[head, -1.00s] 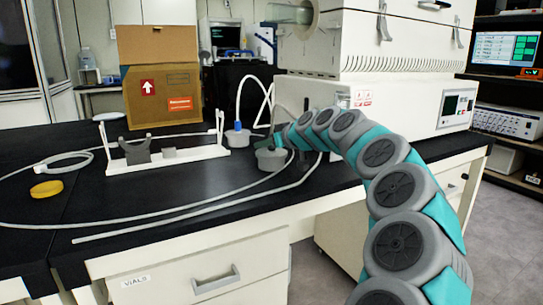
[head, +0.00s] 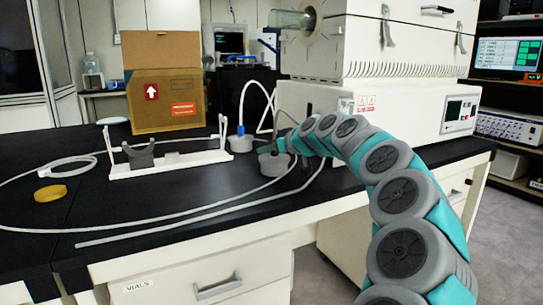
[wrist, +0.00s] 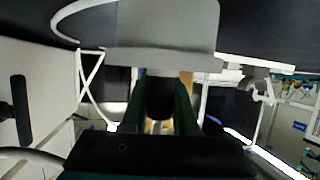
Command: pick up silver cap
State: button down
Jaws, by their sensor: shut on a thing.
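The silver cap (head: 272,164) is a squat grey piece near the middle of the black bench in the head view. In the wrist view the cap (wrist: 168,24) is large and grey at the top, with a dark stem between the fingers. My gripper (head: 278,147) reaches in from the right, at the top of the cap. In the wrist view my gripper (wrist: 161,90) is shut on this stem. I cannot tell whether the cap's underside touches the bench, and part of the cap is hidden by the gripper.
A white stand with a grey holder (head: 180,159) is left of the cap. A blue-necked flask (head: 240,142) stands close behind. Pale tubing (head: 150,231) loops across the bench.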

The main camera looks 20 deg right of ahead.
jog(key=shift+r, duration=0.1)
jog(key=shift+r, duration=0.9)
jog(key=shift+s+d+r+b, duration=0.15)
jog(key=shift+d+r+b, duration=0.1)
jog(key=shift+r, duration=0.2)
jog(key=shift+s+d+r+b, duration=0.1)
jog(key=shift+s+d+r, duration=0.1)
jog(key=shift+r, duration=0.2)
jog(key=s+d+r+b, duration=0.1)
jog(key=s+d, duration=0.8)
jog(key=d, duration=0.2)
jog(key=shift+s+r+b, duration=0.15)
jog(key=shift+s+b, duration=0.15)
jog(key=shift+s, duration=0.1)
